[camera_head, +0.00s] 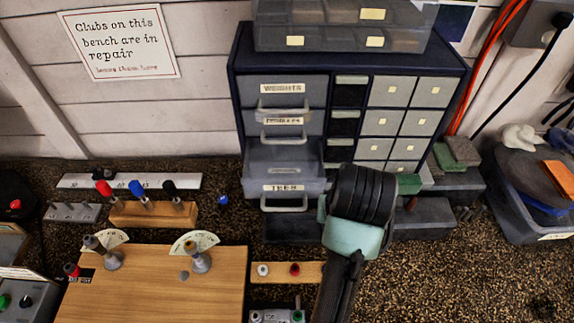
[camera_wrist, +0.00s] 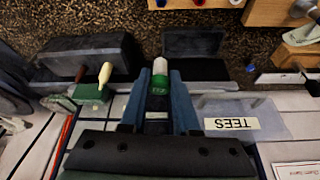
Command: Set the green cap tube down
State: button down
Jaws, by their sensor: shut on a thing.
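The green cap tube (camera_wrist: 159,85) shows in the wrist view, with a green body carrying a small label and a white end. It sits between the two blue-grey fingers of my gripper (camera_wrist: 160,74), which is shut on it. The white end points toward the top of the wrist view. In the head view my black and pale green wrist stands before the drawer cabinet (camera_head: 346,90), right of the open TEES drawer (camera_head: 285,187). The fingers and tube are hidden there. I cannot tell whether the tube touches anything below.
A dark tray (camera_wrist: 195,45) lies close beside the tube. On its other side is a dark grey block (camera_wrist: 85,55), with a green block (camera_wrist: 90,93) and cream-handled tool (camera_wrist: 105,75). A wooden strip (camera_head: 278,281) holds a white and a red piece.

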jog(key=w+d+r+p, duration=0.2)
jog(key=w+r, duration=0.2)
jog(key=r, duration=0.7)
jog(key=p, duration=0.3)
send_near(286, 170)
jog(key=d+f, duration=0.2)
jog(key=shift+w+f+m, duration=0.35)
jog(key=shift+f+m, duration=0.05)
jog(key=shift+w+a+f+p, duration=0.45)
jog(key=shift+a+f, duration=0.25)
jog(key=shift+a, duration=0.1)
jog(key=shift+w+a+f, duration=0.2)
jog(key=shift+a+f, duration=0.05)
jog(key=shift+f, duration=0.15)
jog(key=shift+d+f, duration=0.1)
jog(key=c, duration=0.6)
grip_release()
jog(key=shift+c, duration=0.2)
